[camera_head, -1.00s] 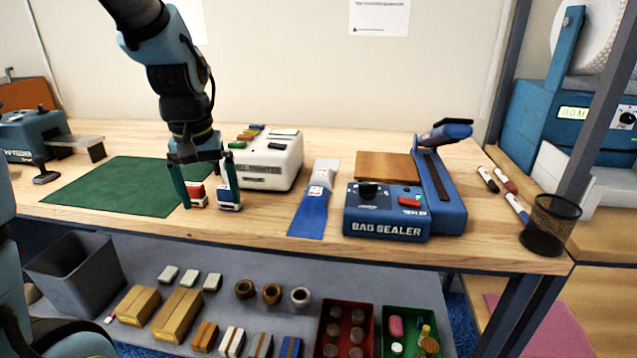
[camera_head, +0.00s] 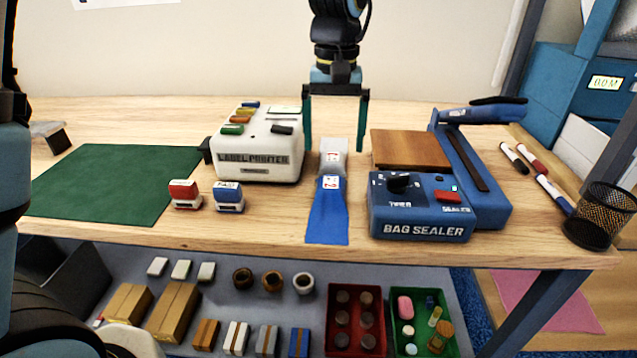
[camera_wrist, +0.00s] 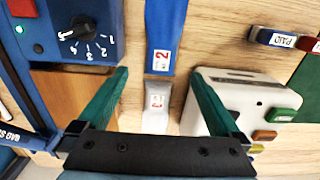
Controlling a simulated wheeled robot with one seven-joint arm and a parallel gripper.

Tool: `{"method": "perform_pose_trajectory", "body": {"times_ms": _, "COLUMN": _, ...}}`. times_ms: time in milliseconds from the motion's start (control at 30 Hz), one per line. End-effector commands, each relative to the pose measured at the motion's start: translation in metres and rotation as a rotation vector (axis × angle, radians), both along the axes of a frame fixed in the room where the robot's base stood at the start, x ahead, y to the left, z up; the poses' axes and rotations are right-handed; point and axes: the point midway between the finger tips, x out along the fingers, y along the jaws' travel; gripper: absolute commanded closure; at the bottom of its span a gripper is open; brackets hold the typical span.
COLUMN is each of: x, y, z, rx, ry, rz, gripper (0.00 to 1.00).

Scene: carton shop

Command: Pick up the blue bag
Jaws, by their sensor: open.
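The blue bag (camera_head: 328,217) lies flat on the wooden bench between the label printer and the bag sealer, with a white label near its upper end. A pale grey bag (camera_head: 333,148) with its own label lies just behind it; the two meet or overlap slightly. In the wrist view the blue bag (camera_wrist: 165,22) is at the top and the grey bag (camera_wrist: 157,105) lies between the fingers. My gripper (camera_head: 336,150) is open and empty, pointing down above the grey bag. It also shows open in the wrist view (camera_wrist: 160,95).
The label printer (camera_head: 258,158) stands left of the bags, the bag sealer (camera_head: 420,228) close on the right. Red (camera_head: 185,195) and blue stamps (camera_head: 229,198) sit left, by a green mat (camera_head: 105,185). Pens and a mesh cup (camera_head: 600,213) are at right. Bench in front is clear.

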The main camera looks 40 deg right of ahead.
Motion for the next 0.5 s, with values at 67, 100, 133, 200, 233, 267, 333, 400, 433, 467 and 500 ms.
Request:
{"method": "perform_pose_trajectory", "body": {"times_ms": 67, "x": -0.001, "y": 0.001, "z": -0.011, "rx": 0.005, "ry": 0.003, "rz": -0.001, "gripper": 0.00}}
{"method": "perform_pose_trajectory", "body": {"times_ms": 100, "x": -0.001, "y": 0.001, "z": -0.017, "rx": 0.005, "ry": 0.003, "rz": 0.000, "gripper": 0.00}}
{"method": "perform_pose_trajectory", "body": {"times_ms": 133, "x": -0.001, "y": 0.001, "z": -0.022, "rx": 0.005, "ry": 0.003, "rz": 0.000, "gripper": 0.00}}
{"method": "perform_pose_trajectory", "body": {"times_ms": 200, "x": -0.001, "y": 0.001, "z": -0.033, "rx": 0.005, "ry": 0.003, "rz": 0.000, "gripper": 0.00}}
{"method": "perform_pose_trajectory", "body": {"times_ms": 233, "x": 0.000, "y": 0.001, "z": -0.037, "rx": 0.005, "ry": 0.003, "rz": 0.000, "gripper": 0.00}}
{"method": "perform_pose_trajectory", "body": {"times_ms": 267, "x": 0.000, "y": 0.001, "z": -0.041, "rx": 0.004, "ry": 0.002, "rz": 0.000, "gripper": 0.00}}
{"method": "perform_pose_trajectory", "body": {"times_ms": 333, "x": 0.000, "y": 0.001, "z": -0.047, "rx": 0.003, "ry": 0.002, "rz": 0.000, "gripper": 0.00}}
{"method": "perform_pose_trajectory", "body": {"times_ms": 400, "x": 0.000, "y": 0.001, "z": -0.051, "rx": 0.002, "ry": 0.001, "rz": 0.000, "gripper": 0.00}}
{"method": "perform_pose_trajectory", "body": {"times_ms": 433, "x": 0.000, "y": 0.002, "z": -0.053, "rx": 0.002, "ry": 0.001, "rz": 0.000, "gripper": 0.00}}
{"method": "perform_pose_trajectory", "body": {"times_ms": 467, "x": 0.000, "y": 0.002, "z": -0.055, "rx": 0.002, "ry": 0.001, "rz": 0.000, "gripper": 0.00}}
{"method": "perform_pose_trajectory", "body": {"times_ms": 500, "x": -0.001, "y": 0.003, "z": -0.058, "rx": 0.004, "ry": 0.002, "rz": 0.000, "gripper": 0.00}}
